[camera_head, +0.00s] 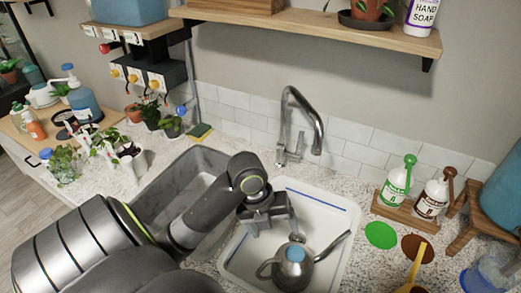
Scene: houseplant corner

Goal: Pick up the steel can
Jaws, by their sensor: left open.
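The steel can (300,273) stands in the white basin of the sink (330,215). It has a blue round top, a handle at its left and a long spout pointing up to the right. My left gripper (274,228) is open and empty, above and slightly behind the can in the picture. It looks apart from the can, but the exact gap is hard to judge. The can's lowest part is near the picture's bottom edge. My right gripper is out of view.
A tall grey faucet (318,128) rises behind the basin. A grey sink bowl (190,175) lies to the left. Green (395,184) and brown (434,196) labelled bottles stand on a wooden tray at the right. Several potted plants crowd the left counter.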

